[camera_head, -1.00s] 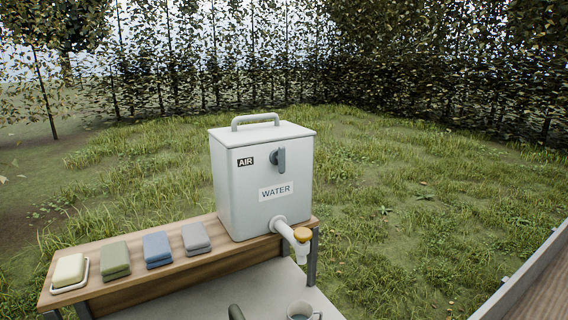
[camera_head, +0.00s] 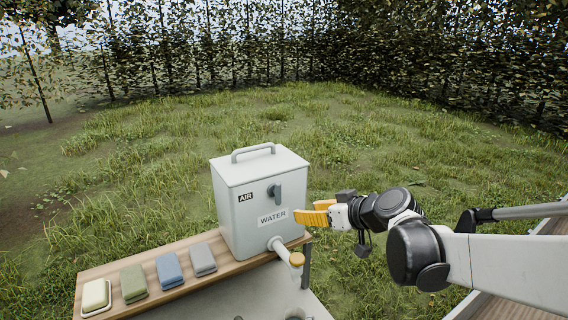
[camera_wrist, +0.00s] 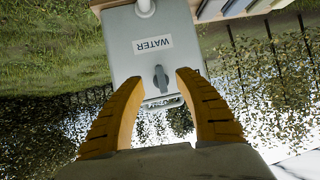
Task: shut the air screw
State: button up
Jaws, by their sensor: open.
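The air screw (camera_head: 274,192) is a grey knob with an upright flat handle on the front of the white water tank (camera_head: 233,215), right of the black AIR label (camera_head: 246,193). My gripper (camera_head: 306,211) is at the tank's right, in front of its face, with orange fingers pointing left. In the upside-down wrist view, the air screw (camera_wrist: 161,80) shows between the two spread fingertips of my gripper (camera_wrist: 160,77). The fingers are open and hold nothing; I cannot tell their exact distance from the screw.
Left on the wooden shelf (camera_head: 178,292) lie folded grey (camera_head: 202,259), blue (camera_head: 169,270) and green (camera_head: 133,283) cloths and a soap (camera_head: 95,295) in a dish. Grass is behind.

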aim_at(280, 193)
jog(key=shift+n+t+y, duration=0.3)
jog(key=shift+n+y, duration=0.2)
jog(key=shift+y, duration=0.1)
jog(key=w+a, duration=0.3)
jog(key=w+a+f+p, duration=0.1)
jog(key=w+a, duration=0.2)
jog(key=w, duration=0.1)
jog(key=w+a+f, duration=0.1)
jog(key=w+a, duration=0.2)
jog(key=w, duration=0.1)
jog(key=shift+p, duration=0.4)
jog(key=shift+r, duration=0.1)
grip_shut()
